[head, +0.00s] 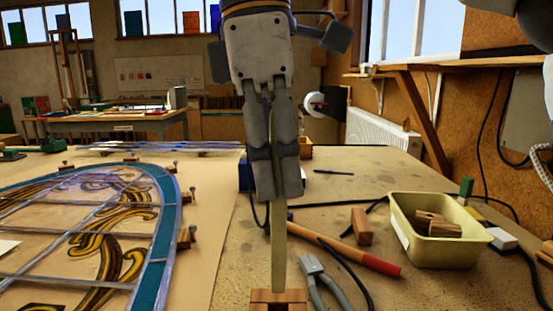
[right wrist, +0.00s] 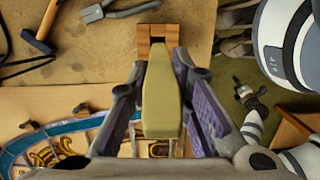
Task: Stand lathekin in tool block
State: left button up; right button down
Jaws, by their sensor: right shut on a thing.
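The lathekin (head: 279,245) is a long, flat, pale olive stick with a tapered end. My right gripper (head: 276,185) is shut on it and holds it nearly upright, with its lower end pointing down. The tool block (head: 278,300) is a reddish-brown wooden block at the bottom edge of the head view. The lathekin's lower end meets the block's top there; I cannot tell whether it is inside the slot. In the right wrist view the lathekin (right wrist: 162,105) runs between the fingers toward the block (right wrist: 145,47), its tip by the dark slot. My left gripper is not in view.
Pliers (head: 325,285) lie just right of the block, near a hammer (head: 365,256) and a cable. A cream tub (head: 445,252) with wooden blocks stands further right. The leaded panel (head: 168,215) lies to the left, with nails along its edge.

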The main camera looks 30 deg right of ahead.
aim_at(277, 237)
notch_tip(277, 237, down, 9)
dwell(0.5)
jog(key=c, duration=1.4)
grip_release()
jog(key=shift+o, duration=0.2)
jog(key=shift+r, duration=0.1)
